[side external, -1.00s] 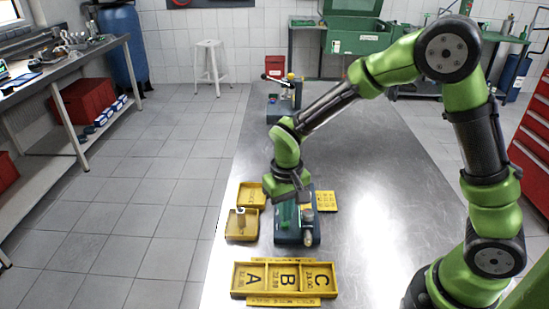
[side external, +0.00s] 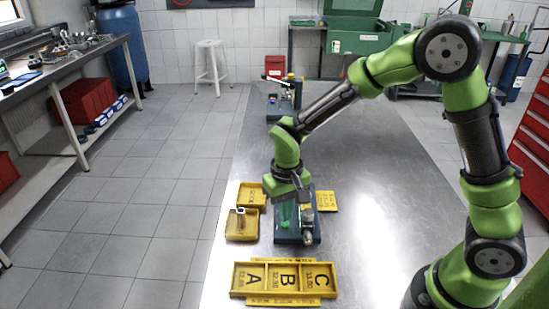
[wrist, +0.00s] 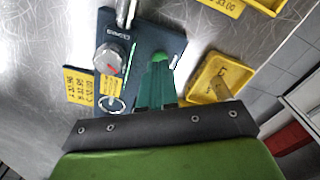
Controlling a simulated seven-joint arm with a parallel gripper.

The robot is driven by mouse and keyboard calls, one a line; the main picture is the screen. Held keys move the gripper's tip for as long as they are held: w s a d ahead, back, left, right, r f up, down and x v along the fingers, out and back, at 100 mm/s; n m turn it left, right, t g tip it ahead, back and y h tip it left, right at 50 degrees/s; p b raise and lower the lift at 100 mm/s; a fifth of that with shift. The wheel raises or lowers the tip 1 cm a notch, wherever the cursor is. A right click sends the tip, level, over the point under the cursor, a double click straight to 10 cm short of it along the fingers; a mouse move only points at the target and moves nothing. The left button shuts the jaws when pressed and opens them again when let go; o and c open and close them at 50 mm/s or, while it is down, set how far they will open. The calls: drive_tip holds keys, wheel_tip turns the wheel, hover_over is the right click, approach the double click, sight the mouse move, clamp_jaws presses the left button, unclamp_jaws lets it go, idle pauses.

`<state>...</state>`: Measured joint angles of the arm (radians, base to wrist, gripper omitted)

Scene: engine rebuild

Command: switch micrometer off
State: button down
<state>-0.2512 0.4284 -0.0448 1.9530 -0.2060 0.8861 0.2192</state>
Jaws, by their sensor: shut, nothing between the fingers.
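The micrometer (side external: 312,232) is a dark blue-grey base unit on the metal table, with silver parts on top. In the wrist view its base (wrist: 172,38) carries a round silver dial (wrist: 112,60) with a red mark, and a metal rod at the top. My gripper (wrist: 160,62) is shut and empty, with its green fingers together over the base, right of the dial. A bright green spot shows beside the fingertips; I cannot tell whether it is a button or lamp. In the side view my gripper (side external: 292,212) hangs over the unit and hides part of it. Contact is unclear.
A yellow tray marked A, B, C (side external: 283,278) lies in front. Two small yellow trays (side external: 251,195) (side external: 236,232) stand to the left, the nearer holding a pale part. A yellow number plate (side external: 327,201) lies to the right. The table's right side is clear.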

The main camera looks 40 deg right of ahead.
drive_tip(key=shift+f, duration=0.15)
drive_tip(key=shift+f, duration=1.4)
drive_tip(key=shift+r, duration=3.15)
drive_tip(key=shift+s+f, duration=0.2)
drive_tip(key=shift+s, duration=0.05)
drive_tip(key=s+d+r+t+y, duration=0.1)
drive_tip(key=s+d+r+t, duration=0.1)
drive_tip(key=s+r, duration=0.5)
drive_tip(key=s+d+r+m+t+y, duration=0.1)
drive_tip(key=s+d+r+t, duration=0.1)
drive_tip(key=s+r+t, duration=0.3)
drive_tip(key=shift+w+r+v, duration=0.3)
drive_tip(key=shift+w+v, duration=0.15)
drive_tip(key=shift+v, duration=1.95)
